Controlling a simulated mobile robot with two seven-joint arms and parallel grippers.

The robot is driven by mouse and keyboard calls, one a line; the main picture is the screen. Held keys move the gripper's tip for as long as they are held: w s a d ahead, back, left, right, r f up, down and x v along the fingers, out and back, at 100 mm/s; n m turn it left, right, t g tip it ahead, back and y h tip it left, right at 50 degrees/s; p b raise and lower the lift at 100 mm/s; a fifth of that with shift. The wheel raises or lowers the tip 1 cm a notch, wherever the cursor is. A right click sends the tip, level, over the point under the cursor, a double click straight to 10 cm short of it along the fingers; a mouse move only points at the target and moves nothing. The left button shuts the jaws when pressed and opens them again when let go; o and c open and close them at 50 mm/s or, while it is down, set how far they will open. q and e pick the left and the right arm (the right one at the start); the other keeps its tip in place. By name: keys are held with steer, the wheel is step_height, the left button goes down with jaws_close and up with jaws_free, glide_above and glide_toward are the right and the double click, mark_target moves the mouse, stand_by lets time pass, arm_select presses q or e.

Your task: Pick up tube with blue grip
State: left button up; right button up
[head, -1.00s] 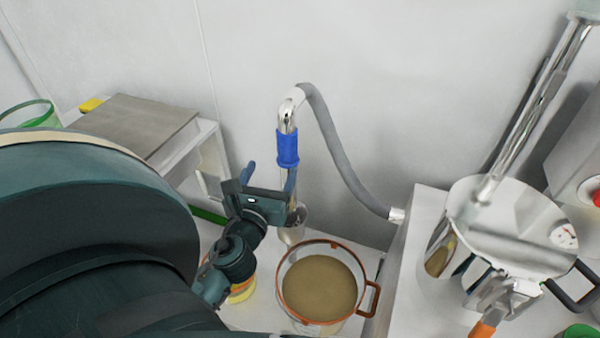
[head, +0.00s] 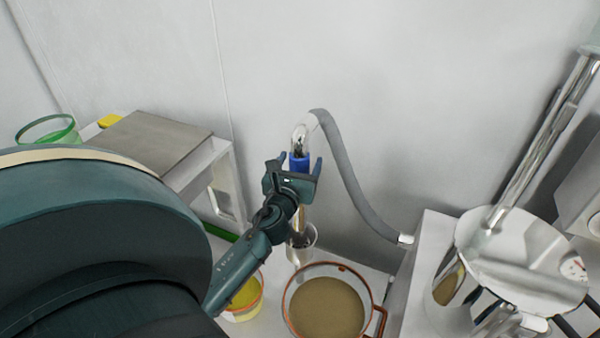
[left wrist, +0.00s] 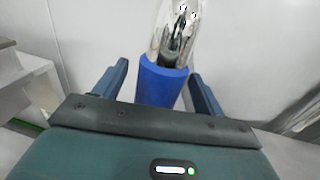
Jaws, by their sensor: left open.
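The tube is a shiny metal pipe (head: 303,135) with a blue grip (head: 299,162), standing upright near the wall. A grey hose (head: 345,170) runs from its bent top down to the right. My left gripper (head: 300,166) is open, with a finger on each side of the blue grip. In the left wrist view the blue grip (left wrist: 162,84) sits between the two open fingers, with gaps visible on both sides. The gripper body hides the lower part of the grip in the head view. My right gripper is not in view.
A clear container (head: 301,248) stands below the tube. An orange-rimmed pot (head: 286,300) of brown material is in front of it. A steel machine (head: 515,245) stands at the right, and a grey-topped stand (head: 150,140) at the left. Wall lies behind.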

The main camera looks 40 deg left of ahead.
arm_select(q)
steer(key=shift+w+a, duration=0.15)
steer(key=shift+w, duration=0.1)
steer(key=shift+c, duration=0.2)
steer(key=shift+r, duration=0.1)
jaws_close()
stand_by(0.4)
